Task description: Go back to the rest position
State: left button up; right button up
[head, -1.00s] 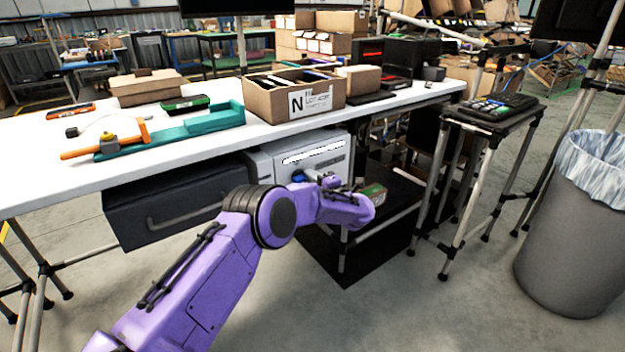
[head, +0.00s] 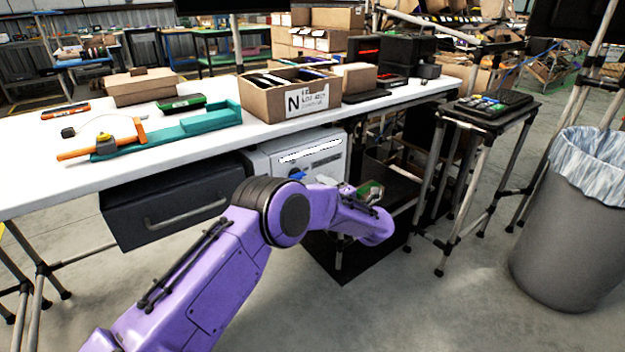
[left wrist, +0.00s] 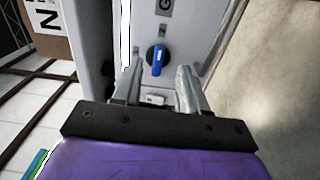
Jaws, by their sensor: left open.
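My left arm (head: 205,285) is purple and comes in from the lower left, bent in front of the workbench. In the head view its gripper is mostly hidden behind the forearm. In the left wrist view my left gripper (left wrist: 159,72) is open, with nothing between its two grey fingers. Its fingers point at the grey machine (left wrist: 188,25) with a blue knob (left wrist: 157,60); the knob appears between them and apart from them. The machine (head: 318,150) stands under the bench. My right gripper is in neither view.
The white workbench (head: 40,150) holds an open carton (head: 262,100), a teal tool holder (head: 215,124) and several small items. A black drawer (head: 150,200) hangs below it. A stand with a keypad (head: 495,103) and a grey bin (head: 565,225) are at right. Open floor lies in front.

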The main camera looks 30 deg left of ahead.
pick_arm(q)
jog(key=v, duration=0.3)
jog(key=shift+s, duration=0.1)
